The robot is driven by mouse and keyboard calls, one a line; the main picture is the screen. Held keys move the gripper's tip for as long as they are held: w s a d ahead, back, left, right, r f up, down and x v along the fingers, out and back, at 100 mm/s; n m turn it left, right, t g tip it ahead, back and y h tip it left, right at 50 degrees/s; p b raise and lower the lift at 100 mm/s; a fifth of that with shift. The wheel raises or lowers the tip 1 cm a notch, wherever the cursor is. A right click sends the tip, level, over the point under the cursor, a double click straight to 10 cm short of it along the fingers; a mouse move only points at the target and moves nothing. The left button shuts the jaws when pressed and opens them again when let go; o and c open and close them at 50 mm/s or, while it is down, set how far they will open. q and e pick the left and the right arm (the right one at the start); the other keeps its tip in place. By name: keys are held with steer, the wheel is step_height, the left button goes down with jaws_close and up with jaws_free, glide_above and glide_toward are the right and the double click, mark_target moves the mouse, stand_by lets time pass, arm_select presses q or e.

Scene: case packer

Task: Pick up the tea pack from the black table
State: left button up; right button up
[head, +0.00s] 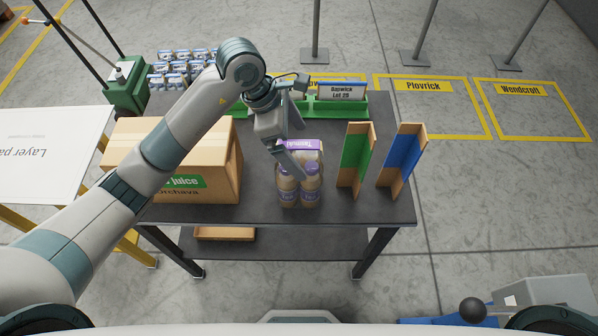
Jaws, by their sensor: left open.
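The tea pack (299,190) stands on the black table (250,213), near its front edge. It is a bundle of brown bottles with purple caps or labels and a purple-and-white band on top. My left gripper (297,148) comes down from above, just behind and over the left part of the pack. Its jaws are open, with one finger pointing down in front of the pack's top band. I cannot tell whether that finger touches the pack. Part of the top is hidden by the finger. My right gripper is not in view.
A large juice carton (222,160) stands left of the pack, behind my left arm. Green (354,160) and blue (400,160) upright dividers stand to the right. A green rack with a sign (342,93) and several small blue-and-white packs (175,70) are at the back.

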mark_target(307, 155)
arm_select(q)
steer(key=shift+s+d+f+p, duration=0.25)
steer(key=shift+d+f+p, duration=0.6)
steer(key=shift+f, duration=0.3)
steer(key=shift+d+f, duration=0.15)
steer(key=shift+f, duration=0.5)
steer(key=shift+w, duration=0.1)
steer(key=c, duration=1.2)
steer(key=shift+r, duration=0.1)
steer(key=shift+c, duration=0.7)
